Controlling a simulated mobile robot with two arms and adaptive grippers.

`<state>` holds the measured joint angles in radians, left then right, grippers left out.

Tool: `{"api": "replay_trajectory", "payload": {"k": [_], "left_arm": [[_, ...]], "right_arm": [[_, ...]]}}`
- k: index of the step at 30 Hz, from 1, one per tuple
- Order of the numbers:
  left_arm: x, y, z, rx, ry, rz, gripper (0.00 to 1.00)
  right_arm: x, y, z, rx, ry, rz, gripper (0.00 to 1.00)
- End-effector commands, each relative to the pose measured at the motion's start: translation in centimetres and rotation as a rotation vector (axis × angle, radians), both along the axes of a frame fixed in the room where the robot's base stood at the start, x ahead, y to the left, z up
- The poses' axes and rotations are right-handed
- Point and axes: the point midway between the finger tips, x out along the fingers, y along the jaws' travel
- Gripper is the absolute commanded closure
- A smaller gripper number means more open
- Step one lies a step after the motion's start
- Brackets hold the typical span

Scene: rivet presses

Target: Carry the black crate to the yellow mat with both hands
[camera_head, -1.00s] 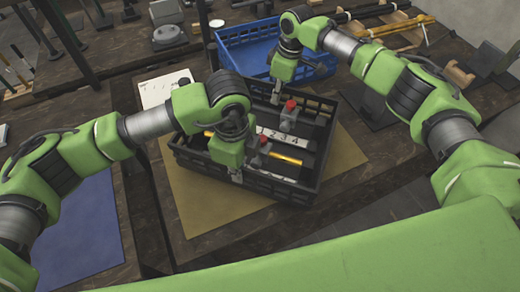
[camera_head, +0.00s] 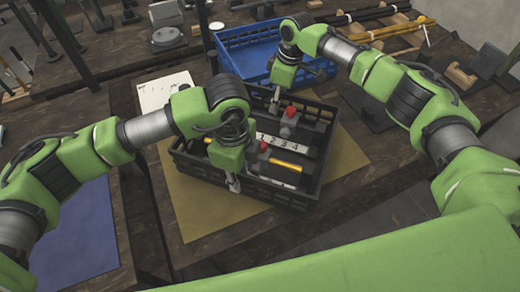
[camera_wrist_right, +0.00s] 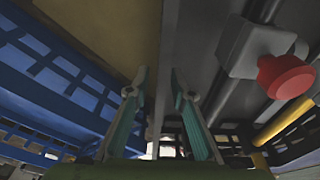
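The black crate (camera_head: 285,197) sits over the yellow mat (camera_head: 203,215) in the head view, apparently resting on it. It holds grey fixtures with red knobs, a yellow bar and a strip numbered 1 to 4. My left gripper (camera_head: 233,183) is at the crate's near left wall; whether its fingers are closed on the rim is too small to tell. My right gripper (camera_head: 274,101) is at the far wall. In the right wrist view its fingers (camera_wrist_right: 160,85) stand apart, with the black rim between them and gaps showing.
A blue crate (camera_head: 248,47) stands just behind the black one. A white sheet (camera_head: 163,90) lies behind left, and a blue mat (camera_head: 78,240) lies at the left. Rods on wooden holders (camera_head: 395,27) are at the back right. Mat shows bare in front and at right.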

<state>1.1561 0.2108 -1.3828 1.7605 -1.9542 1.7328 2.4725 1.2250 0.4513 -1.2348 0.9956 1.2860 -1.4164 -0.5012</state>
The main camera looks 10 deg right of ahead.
Motion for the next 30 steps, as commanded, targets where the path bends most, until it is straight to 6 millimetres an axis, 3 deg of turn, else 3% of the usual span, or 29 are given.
{"api": "replay_trajectory", "payload": {"k": [15, 23, 30], "left_arm": [[0.0, -0.1, 9.8, -0.001, -0.004, -0.001, 0.78], [-0.1, 0.0, 11.4, -0.001, -0.001, -0.001, 0.78], [-0.1, 0.0, 11.4, -0.001, -0.001, -0.001, 0.78]], "right_arm": [[0.0, 0.0, 0.0, 0.0, 0.001, 0.001, 0.78], [0.0, 0.0, 0.6, 0.002, -0.001, 0.0, 0.78], [-0.3, -0.6, 5.0, 0.002, -0.003, 0.001, 0.78]]}}
